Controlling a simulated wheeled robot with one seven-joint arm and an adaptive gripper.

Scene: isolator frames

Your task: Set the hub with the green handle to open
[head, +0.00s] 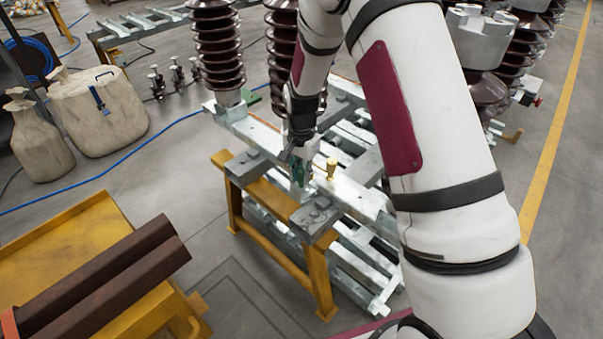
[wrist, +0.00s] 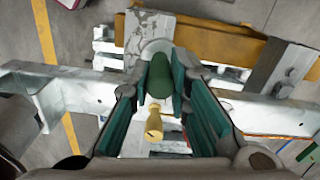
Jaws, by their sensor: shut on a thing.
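My gripper (head: 298,168) reaches down to the steel frame, over the end with the yellow stand. In the wrist view its fingers (wrist: 163,88), with teal inner pads, are shut on the rounded dark green handle (wrist: 159,72). The handle lies between the fingertips, in front of a round grey metal hub (wrist: 156,48). In the head view the fingers and wrist largely hide the handle, and I cannot tell the hub's setting. A brass-yellow peg (wrist: 153,125) stands close by, apart from the fingertips; it also shows in the head view (head: 331,168).
Tall brown ribbed insulators (head: 217,45) rise behind and beside my arm. A yellow stand (head: 275,255) carries the frame. A yellow cart (head: 75,245) with brown bars is at lower left. Beige sacks (head: 97,110) lie at upper left, and a blue cable crosses the floor.

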